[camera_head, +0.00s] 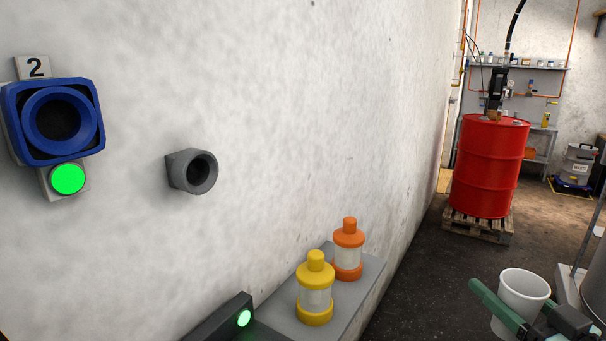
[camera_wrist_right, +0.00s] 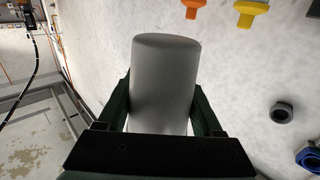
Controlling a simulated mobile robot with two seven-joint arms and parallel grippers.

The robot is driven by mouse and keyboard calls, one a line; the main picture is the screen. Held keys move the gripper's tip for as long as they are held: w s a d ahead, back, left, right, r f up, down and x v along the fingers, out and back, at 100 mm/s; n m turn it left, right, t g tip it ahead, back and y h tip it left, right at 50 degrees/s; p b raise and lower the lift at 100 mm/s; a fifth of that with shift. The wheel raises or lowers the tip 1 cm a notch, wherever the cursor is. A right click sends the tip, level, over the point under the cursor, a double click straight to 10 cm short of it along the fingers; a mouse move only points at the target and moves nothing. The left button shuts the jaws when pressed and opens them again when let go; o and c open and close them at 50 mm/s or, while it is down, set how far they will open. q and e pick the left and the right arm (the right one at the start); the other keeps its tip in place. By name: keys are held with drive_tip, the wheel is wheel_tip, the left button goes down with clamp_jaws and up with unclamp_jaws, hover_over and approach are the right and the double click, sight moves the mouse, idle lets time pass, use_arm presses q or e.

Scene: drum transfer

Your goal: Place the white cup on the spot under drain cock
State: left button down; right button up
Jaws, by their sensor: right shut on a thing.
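The white cup (camera_head: 523,291) is at the lower right of the head view, upright with its open rim facing up. My right gripper (camera_head: 512,312) is shut on it, with green fingers on either side. In the right wrist view the cup (camera_wrist_right: 165,85) fills the middle, grey in shadow, between the fingers of my right gripper (camera_wrist_right: 165,108). The cup appears held in the air; its bottom is partly hidden by the gripper in the head view. I cannot make out a drain cock or a marked spot. My left gripper is not in view.
A yellow-capped bottle (camera_head: 315,290) and an orange-capped bottle (camera_head: 348,250) stand on a grey ledge (camera_head: 372,279) along the wall. A red drum (camera_head: 487,170) stands on a wooden pallet (camera_head: 477,226) farther back. Dark open floor (camera_head: 430,255) lies between.

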drive_tip(key=shift+s+a+f+n+y, duration=0.4)
drive_tip(key=shift+s+a+f, duration=1.15)
drive_tip(key=shift+a+f, duration=1.75)
drive_tip(key=shift+s+a+f+n+y, duration=0.1)
drive_tip(key=shift+s+a+f+y, duration=0.5)
drive_tip(key=shift+s+a+f, duration=1.85)
drive_tip(key=w+r+m+h, duration=0.4)
drive_tip(key=w+r+h, duration=0.2)
drive_tip(key=w+r, duration=0.35)
drive_tip(key=s+f, duration=0.5)
drive_tip(key=f, duration=0.5)
drive_tip(key=shift+s+f, duration=0.15)
drive_tip(key=shift+s, duration=0.1)
